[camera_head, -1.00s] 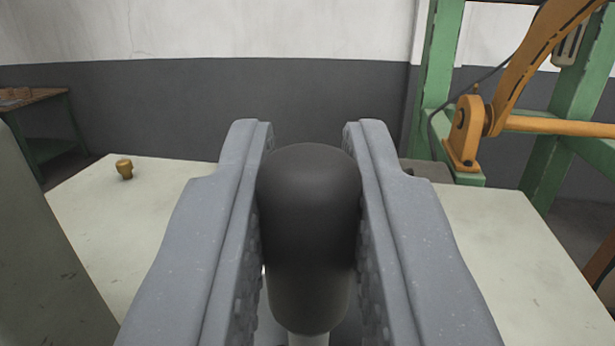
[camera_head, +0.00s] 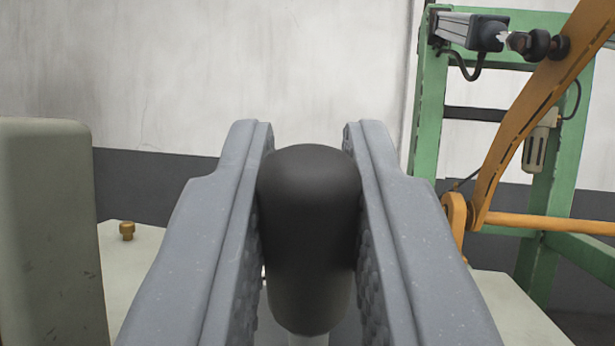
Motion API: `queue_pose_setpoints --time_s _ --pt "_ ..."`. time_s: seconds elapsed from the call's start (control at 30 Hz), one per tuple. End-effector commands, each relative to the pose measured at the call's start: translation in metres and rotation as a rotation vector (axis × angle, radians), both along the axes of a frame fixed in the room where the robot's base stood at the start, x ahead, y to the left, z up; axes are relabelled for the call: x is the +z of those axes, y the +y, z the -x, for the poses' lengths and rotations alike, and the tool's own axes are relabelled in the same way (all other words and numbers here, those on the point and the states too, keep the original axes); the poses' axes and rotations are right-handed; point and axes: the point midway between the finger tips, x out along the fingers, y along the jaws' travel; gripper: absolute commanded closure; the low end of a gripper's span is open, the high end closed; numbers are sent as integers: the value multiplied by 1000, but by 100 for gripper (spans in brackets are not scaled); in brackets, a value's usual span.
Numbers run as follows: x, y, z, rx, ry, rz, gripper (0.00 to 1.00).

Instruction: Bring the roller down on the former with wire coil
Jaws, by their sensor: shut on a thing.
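My gripper (camera_head: 309,240) fills the middle of the view. Its two grey jaws are shut on a black rounded knob (camera_head: 309,215), one jaw pressed on each side. A thin pale stem shows just below the knob at the bottom edge. What the knob belongs to is hidden below the view. I cannot make out the roller or the former with the wire coil in this view.
An orange curved arm (camera_head: 530,110) and orange bar (camera_head: 550,224) stand at right by a green frame (camera_head: 427,110) with a grey cylinder (camera_head: 468,30). A grey-green block (camera_head: 50,235) rises at left. A brass knob (camera_head: 127,231) sits on the pale surface (camera_head: 135,265).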

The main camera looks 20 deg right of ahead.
Motion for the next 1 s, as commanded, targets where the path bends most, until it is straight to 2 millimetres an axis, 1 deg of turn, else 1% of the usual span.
queue_pose_setpoints --time_s 0.27,0.3,0.37,0.4,0.77,0.87,1.0 --pt "0 1 -1 2 1 2 100" --pt "0 1 -1 2 2 2 80" --pt "0 1 -1 2 2 2 63" --pt "0 1 0 2 2 2 62" --pt "-3 1 2 0 3 0 62" --pt "-8 3 8 0 6 -2 62" --pt "-16 9 22 1 3 -1 62"
